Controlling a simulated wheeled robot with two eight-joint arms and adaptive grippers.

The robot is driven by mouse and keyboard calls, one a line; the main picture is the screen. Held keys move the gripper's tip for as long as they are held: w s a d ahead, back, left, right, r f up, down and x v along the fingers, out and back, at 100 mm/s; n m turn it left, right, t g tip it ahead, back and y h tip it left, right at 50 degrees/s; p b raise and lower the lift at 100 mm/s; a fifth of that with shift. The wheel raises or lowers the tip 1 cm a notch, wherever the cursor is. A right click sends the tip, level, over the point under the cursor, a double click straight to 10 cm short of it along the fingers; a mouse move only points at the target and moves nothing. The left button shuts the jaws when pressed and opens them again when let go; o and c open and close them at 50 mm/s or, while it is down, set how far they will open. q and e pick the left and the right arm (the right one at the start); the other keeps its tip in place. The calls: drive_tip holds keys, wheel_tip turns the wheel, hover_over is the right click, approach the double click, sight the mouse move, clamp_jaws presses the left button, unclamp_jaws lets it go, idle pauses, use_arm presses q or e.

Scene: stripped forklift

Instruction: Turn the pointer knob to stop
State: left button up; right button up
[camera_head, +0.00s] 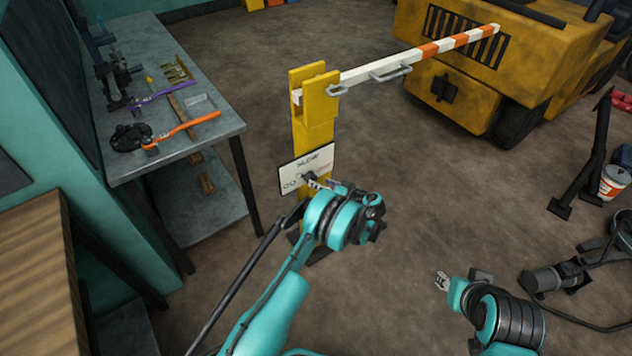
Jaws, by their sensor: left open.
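A white panel (293,172) is fixed to the front of the yellow barrier post (315,128). The word SLOW shows along its top, with smaller marks below. A small dark pointer knob (308,176) is on the panel, partly hidden by my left gripper, so I cannot read where it points. My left gripper (317,184) is open right at the knob; whether its fingers touch it is too small to tell. My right gripper (441,281) is low over the floor at the lower right, away from the post; its fingers are too small to read.
A striped barrier arm (448,45) reaches right from the post toward the yellow forklift (470,95). A metal workbench (190,70) with tools stands left. Dark metal parts and a paint can (612,183) are at the right. The floor between is clear.

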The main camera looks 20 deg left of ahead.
use_arm(q)
drive_tip(key=v, duration=0.7)
drive_tip(key=shift+d, duration=0.25)
drive_tip(key=shift+s, duration=0.15)
drive_tip(key=n+t+h+p, duration=0.2)
drive_tip(key=n+p, duration=0.1)
drive_tip(key=n, duration=0.3)
approach(311, 178)
wheel_tip(311, 178, down, 3)
drive_tip(key=w, duration=0.2)
drive_tip(key=b+x, duration=0.3)
drive_tip(key=x, duration=0.4)
drive_tip(key=shift+a+r, duration=0.25)
drive_tip(key=shift+a, duration=0.25)
use_arm(e)
drive_tip(key=shift+w+a, duration=0.25)
drive_tip(key=shift+a, duration=0.05)
use_arm(q)
drive_tip(key=c, duration=1.2)
